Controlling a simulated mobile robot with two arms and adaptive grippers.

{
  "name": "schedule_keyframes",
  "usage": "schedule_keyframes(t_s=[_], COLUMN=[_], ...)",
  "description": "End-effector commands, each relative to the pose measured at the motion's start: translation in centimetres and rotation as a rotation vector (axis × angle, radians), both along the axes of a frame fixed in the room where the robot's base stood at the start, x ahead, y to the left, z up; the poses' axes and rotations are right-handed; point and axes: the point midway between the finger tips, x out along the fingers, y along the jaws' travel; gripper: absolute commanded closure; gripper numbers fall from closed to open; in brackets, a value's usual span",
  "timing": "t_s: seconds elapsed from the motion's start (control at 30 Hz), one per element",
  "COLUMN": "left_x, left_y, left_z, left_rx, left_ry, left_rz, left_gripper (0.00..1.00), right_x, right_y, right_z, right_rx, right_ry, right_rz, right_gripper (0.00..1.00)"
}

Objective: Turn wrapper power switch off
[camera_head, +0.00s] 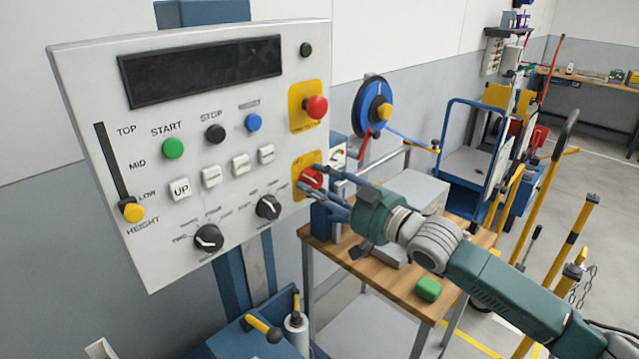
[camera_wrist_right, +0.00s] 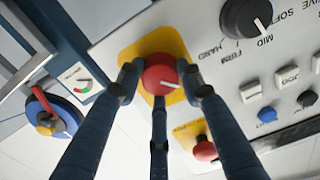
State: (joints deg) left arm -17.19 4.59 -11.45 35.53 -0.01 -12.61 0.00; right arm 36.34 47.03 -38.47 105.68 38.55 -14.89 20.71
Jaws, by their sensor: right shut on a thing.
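The wrapper's white control panel (camera_head: 100,85) fills the left of the head view. Its red rotary power switch (camera_head: 311,178) sits on a yellow plate at the panel's lower right. In the right wrist view the red knob (camera_wrist_right: 159,76) shows a white pointer mark on its face. My right gripper (camera_head: 325,182) comes in from the right, its fingers shut around the red knob. In the wrist view the fingers (camera_wrist_right: 160,85) stand at both sides of the knob and below it. My left gripper is not in view.
A red emergency button (camera_head: 316,107) on yellow sits above the switch. Black dials (camera_head: 268,207) and white keys (camera_head: 211,177) lie left of it. A wooden bench (camera_head: 400,285) with a green block (camera_head: 428,289) stands below my right arm. Yellow posts (camera_head: 570,230) stand at right.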

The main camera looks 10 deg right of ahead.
Motion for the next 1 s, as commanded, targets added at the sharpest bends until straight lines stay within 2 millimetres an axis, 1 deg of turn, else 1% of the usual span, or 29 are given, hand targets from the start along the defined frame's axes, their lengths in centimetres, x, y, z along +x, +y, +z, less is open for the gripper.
schedule_keyframes(t_s=[0.57,0.6,0.7,1.0], left_x=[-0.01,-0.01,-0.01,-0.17], left_y=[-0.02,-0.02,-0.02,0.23], left_z=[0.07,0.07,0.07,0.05], left_rx=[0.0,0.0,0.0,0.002], left_ry=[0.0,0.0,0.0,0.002], left_rz=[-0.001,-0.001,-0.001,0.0], left_gripper=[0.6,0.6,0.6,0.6], right_x=[0.0,0.0,0.0,-0.11], right_y=[0.0,0.0,0.0,-0.09], right_z=[-0.13,-0.13,-0.12,-0.07], right_rx=[-0.032,-0.032,-0.031,-0.029], right_ry=[-0.019,-0.019,-0.018,-0.018], right_rz=[0.0,0.0,0.0,-0.001], right_gripper=[0.9,0.61,0.44,0.44])
